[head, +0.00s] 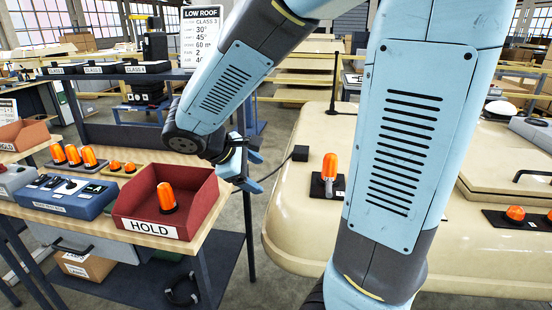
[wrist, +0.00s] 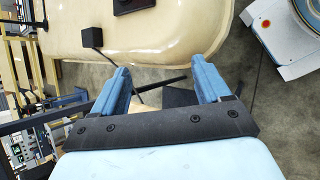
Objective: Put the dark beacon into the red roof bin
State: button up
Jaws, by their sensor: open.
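A red bin (head: 165,205) labelled HOLD stands on the wooden bench, with an orange beacon (head: 166,197) on a dark base upright inside it. Another tall orange beacon (head: 329,170) stands on a dark plate on the cream cab roof, with a grey piece at its front. I cannot tell which beacon is the dark one. My gripper (head: 256,172) is open and empty, in the air between the red bin and the roof. In the wrist view my gripper (wrist: 163,72) shows its two blue fingers apart, with the roof edge beyond.
The cream cab roof (head: 290,235) carries a small black box (head: 300,153) and low orange beacons (head: 515,213) at right. Several beacons (head: 73,155) stand on the bench behind a blue-grey box (head: 65,195). Another reddish bin (head: 22,135) is at far left. My arm hides part of the roof.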

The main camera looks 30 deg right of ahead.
jog(key=s+r+m+t+y, duration=0.3)
jog(key=s+r+m+y, duration=0.5)
jog(key=s+m, duration=0.3)
jog(key=shift+s+r+t, duration=0.2)
jog(key=shift+r+t, duration=0.1)
jog(key=shift+r, duration=0.2)
jog(key=shift+d, duration=0.1)
dwell(0.6)
